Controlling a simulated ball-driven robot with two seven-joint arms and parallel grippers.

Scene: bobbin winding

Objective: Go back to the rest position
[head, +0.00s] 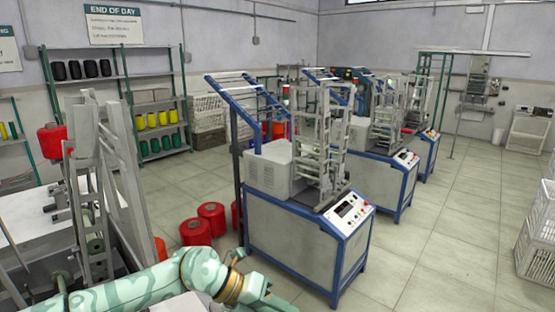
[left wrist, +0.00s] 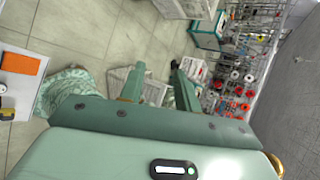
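My left arm, green and camouflage-patterned, comes in low from the left in the head view and bends near the bottom centre. The fingers of my left gripper (left wrist: 157,78) show in the left wrist view. They stand apart with nothing between them. Its fingertips cannot be made out in the head view. My right gripper is in neither view.
A blue-framed winding machine (head: 295,245) stands close beyond my left arm, with more behind it. A grey machine frame (head: 125,175) is at the left. Red bobbins (head: 195,232) sit on the floor. White crates (head: 540,235) stand at the right. Open floor (head: 440,240) lies between.

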